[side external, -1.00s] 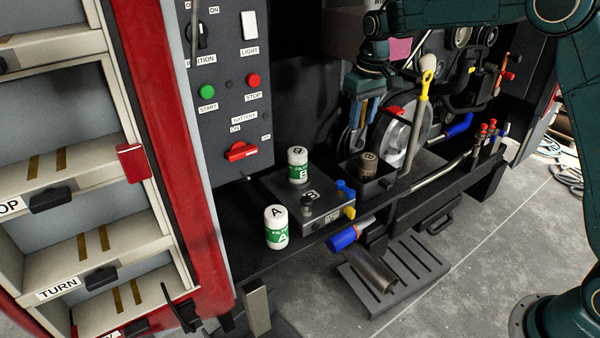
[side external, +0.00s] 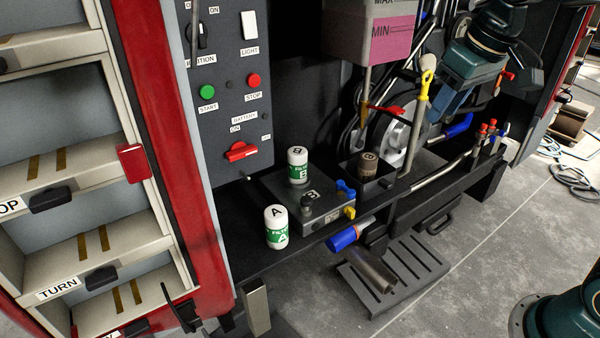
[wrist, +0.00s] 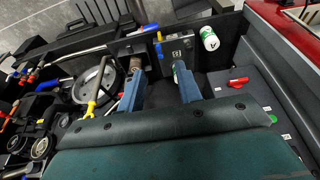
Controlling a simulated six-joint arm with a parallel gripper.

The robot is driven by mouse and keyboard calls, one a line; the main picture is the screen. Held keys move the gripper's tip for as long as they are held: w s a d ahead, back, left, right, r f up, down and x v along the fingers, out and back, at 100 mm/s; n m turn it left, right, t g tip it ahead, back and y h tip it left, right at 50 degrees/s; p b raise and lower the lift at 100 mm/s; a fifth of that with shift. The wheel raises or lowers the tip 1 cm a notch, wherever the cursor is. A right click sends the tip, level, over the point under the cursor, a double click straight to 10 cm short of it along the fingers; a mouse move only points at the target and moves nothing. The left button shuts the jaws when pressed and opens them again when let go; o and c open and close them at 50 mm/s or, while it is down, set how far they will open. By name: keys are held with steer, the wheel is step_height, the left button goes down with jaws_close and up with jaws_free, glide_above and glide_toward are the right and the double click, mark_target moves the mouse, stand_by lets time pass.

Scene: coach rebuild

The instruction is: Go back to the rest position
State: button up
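My gripper (side external: 442,108) hangs at the upper right of the side view, above the engine bay and to the right of the yellow-handled rod (side external: 427,84). In the wrist view its two blue fingers (wrist: 158,76) stand apart with nothing held between them. The fingers point down toward the shelf with the pulley wheel (wrist: 94,82). No object is seen in contact with the fingers. The fingertips are partly hard to make out against the dark parts in the side view.
White-green filters A (side external: 276,228) and B (side external: 297,166) stand left, around the battery box (side external: 318,200). A brown cylinder (side external: 368,165) sits in a dark holder. The pink-filled tank (side external: 370,38) hangs left of my gripper. The control panel (side external: 226,120) and red cabinet are further left.

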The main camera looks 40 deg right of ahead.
steer(key=s+f+t, duration=0.2)
steer(key=s+f, duration=0.2)
steer(key=s, duration=1.1)
steer(key=shift+a, duration=0.4)
